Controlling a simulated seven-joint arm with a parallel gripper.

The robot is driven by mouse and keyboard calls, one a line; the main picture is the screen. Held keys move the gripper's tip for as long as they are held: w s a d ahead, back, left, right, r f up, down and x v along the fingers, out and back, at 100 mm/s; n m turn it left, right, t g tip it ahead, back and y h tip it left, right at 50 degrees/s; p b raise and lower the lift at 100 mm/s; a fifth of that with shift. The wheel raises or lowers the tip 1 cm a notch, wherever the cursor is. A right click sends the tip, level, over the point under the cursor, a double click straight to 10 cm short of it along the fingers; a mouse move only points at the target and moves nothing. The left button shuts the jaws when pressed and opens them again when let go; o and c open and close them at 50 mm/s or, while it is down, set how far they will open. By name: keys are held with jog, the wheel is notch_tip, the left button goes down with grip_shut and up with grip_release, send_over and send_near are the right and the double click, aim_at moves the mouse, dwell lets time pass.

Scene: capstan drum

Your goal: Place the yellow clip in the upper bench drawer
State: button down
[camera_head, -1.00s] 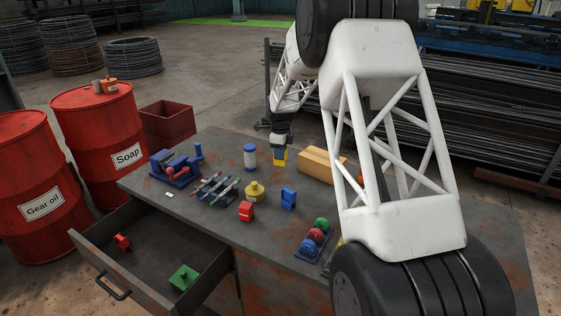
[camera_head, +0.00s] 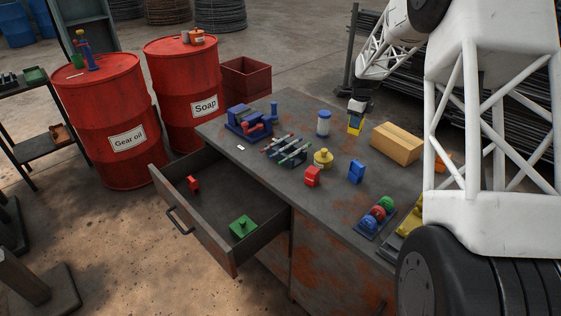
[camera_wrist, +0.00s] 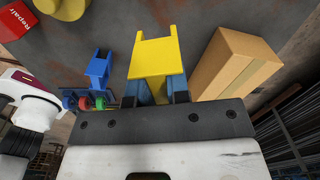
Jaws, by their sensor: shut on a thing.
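My gripper (camera_wrist: 160,92) is shut on the yellow clip (camera_wrist: 157,56), a U-shaped block that sticks out past the fingertips in the wrist view. The open bench drawer (camera_head: 257,243) is pulled out at the bench's left front. A red clip (camera_head: 193,183) and a green block with a knob (camera_head: 242,227) lie inside, with bare floor between them.
Red drums (camera_head: 185,85) stand behind.

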jog(key=shift+r, duration=0.1)
jog(key=r, duration=0.5)
jog(key=shift+a, duration=0.35)
jog(key=s+a, duration=0.3)
jog(key=a, duration=1.9)
jog(key=s+a+n, duration=0.1)
jog(key=s+a, duration=0.4)
jog(key=a, duration=0.5)
jog(key=s+a, duration=0.5)
jog(key=a, duration=0.4)
jog(key=s+a+n, duration=0.1)
jog(key=s+a, duration=0.3)
jog(key=a, duration=0.6)
notch_tip(320, 180, down, 24)
jog(key=shift+s, duration=0.25)
jog(key=shift+d+f, duration=0.1)
jog(key=shift+f, duration=3.05)
